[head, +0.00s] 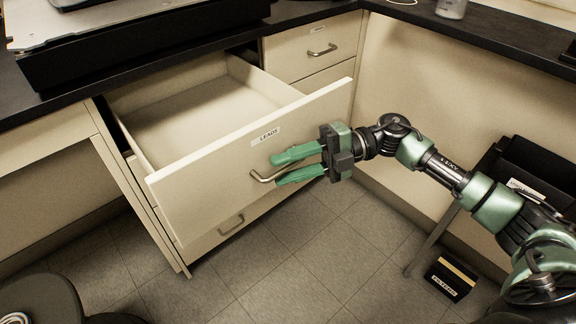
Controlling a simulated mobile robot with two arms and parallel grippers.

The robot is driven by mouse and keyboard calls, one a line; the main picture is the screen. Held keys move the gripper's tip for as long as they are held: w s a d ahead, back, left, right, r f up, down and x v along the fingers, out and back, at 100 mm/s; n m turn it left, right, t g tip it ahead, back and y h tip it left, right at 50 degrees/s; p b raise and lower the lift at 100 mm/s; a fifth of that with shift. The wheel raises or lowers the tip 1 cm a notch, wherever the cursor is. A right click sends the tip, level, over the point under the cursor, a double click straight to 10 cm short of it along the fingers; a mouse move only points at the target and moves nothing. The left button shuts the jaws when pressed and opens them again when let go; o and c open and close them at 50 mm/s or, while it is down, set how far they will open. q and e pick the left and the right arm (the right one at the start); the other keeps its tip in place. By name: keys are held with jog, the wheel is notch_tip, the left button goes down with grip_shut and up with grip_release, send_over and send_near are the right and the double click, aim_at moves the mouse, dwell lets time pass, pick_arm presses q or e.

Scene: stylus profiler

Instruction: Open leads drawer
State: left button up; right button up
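The cream leads drawer (218,174), with a "LEADS" label on its front, is pulled far out from the cabinet under the dark counter. Its inside (200,115) looks empty. My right gripper (274,172) comes in from the right in front of the drawer face. Its two green fingers are apart, one above and one below the metal drawer handle (258,178). A gap shows between them, so it looks open around the handle; part of the handle is hidden by the fingers. My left gripper is not in view.
A closed drawer with a handle (322,50) is at the back right, and another (231,225) is below the open one. A dark bin (535,165) and a small black box (451,278) stand at the right.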

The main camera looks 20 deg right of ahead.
jog(key=shift+d, duration=0.1)
jog(key=d, duration=0.7)
jog(key=shift+s+d+r, duration=0.15)
jog(key=shift+d+r, duration=0.15)
dwell(0.3)
